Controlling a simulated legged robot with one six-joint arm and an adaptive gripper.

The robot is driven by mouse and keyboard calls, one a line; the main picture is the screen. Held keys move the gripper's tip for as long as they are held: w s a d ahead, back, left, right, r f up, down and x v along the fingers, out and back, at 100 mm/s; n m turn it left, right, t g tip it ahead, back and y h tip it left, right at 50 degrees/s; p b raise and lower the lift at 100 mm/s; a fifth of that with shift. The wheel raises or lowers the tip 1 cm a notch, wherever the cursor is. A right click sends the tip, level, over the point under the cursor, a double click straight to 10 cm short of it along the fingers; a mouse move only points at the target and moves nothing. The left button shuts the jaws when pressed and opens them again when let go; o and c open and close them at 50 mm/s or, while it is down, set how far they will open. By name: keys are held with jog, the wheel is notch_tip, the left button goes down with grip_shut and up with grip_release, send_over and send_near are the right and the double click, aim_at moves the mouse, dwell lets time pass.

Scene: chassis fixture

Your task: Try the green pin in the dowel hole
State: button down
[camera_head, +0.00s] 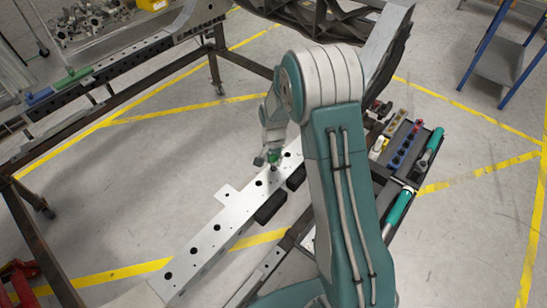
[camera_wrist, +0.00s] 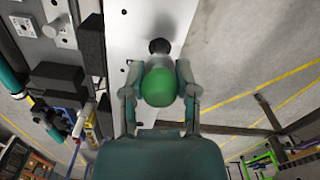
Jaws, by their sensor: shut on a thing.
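The green pin has a rounded green head (camera_wrist: 160,87), seen between my fingers in the wrist view. A bit of green (camera_head: 272,158) shows at my gripper (camera_head: 268,158) in the head view. My gripper (camera_wrist: 160,95) is shut on the pin, one finger on each side. A dark round spot (camera_wrist: 160,46) shows just beyond the pin's head, over the pale beam. I cannot tell whether it is the hole or part of the pin, nor how deep the pin sits. The pale beam (camera_head: 212,238) has a row of dark round holes along its top.
Dark blocks (camera_head: 270,207) sit along the beam's right side. A tool tray (camera_head: 410,165) with blue, red and yellow pieces and green-handled tools stands to the right of my arm. A dark frame with a rail (camera_head: 130,62) stands at left. Floor (camera_head: 160,170) left of the beam is clear.

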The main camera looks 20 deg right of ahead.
jog(key=shift+f, duration=0.25)
jog(key=shift+c, duration=1.5)
grip_release()
jog(key=shift+r, duration=4.55)
